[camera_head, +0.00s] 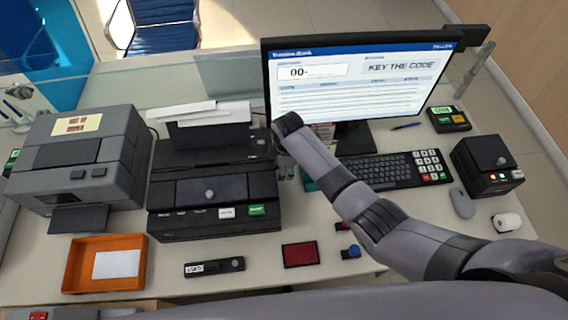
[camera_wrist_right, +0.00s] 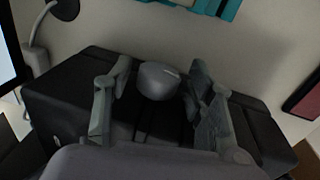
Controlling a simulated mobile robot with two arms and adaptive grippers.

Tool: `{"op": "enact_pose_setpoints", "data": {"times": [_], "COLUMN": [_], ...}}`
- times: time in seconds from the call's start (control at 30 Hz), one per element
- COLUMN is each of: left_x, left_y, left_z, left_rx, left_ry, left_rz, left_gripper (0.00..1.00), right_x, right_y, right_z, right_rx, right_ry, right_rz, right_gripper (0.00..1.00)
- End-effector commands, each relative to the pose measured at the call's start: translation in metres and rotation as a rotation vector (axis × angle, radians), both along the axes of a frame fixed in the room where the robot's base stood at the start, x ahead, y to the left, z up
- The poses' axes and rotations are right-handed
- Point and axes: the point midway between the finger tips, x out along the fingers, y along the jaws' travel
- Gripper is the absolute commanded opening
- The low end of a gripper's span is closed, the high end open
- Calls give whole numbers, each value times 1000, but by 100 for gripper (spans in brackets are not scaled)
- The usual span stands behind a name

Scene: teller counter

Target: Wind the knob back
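In the right wrist view, a rounded grey knob (camera_wrist_right: 158,80) with a pale mark stands on a black box (camera_wrist_right: 62,100). My right gripper (camera_wrist_right: 157,84) is open, with one finger on each side of the knob. Small gaps show beside it; I cannot tell how far the fingertips are from it in depth. In the head view a black device (camera_head: 170,188) carries a grey knob (camera_head: 210,195) on its front. A second black box (camera_head: 478,153) at the right also has a small grey knob (camera_head: 502,160). My right fingers are not clear in the head view. My left gripper is out of view.
The monitor (camera_head: 350,100) and keyboard (camera_head: 378,171) stand behind and beside my right arm. A grey printer (camera_head: 110,150) is at the left, an orange tray (camera_head: 75,263) in front. A red pad (camera_head: 300,253) lies on the counter.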

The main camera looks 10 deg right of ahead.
Motion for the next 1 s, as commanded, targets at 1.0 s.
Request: {"op": "enact_pose_setpoints", "data": {"times": [1.0], "left_x": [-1], "left_y": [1], "left_z": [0], "left_rx": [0], "left_ry": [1], "left_rz": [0], "left_gripper": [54], "right_x": [-15], "right_y": [-3], "right_z": [110], "right_rx": [0], "right_ry": [-3], "right_rz": [0], "right_gripper": [54]}}
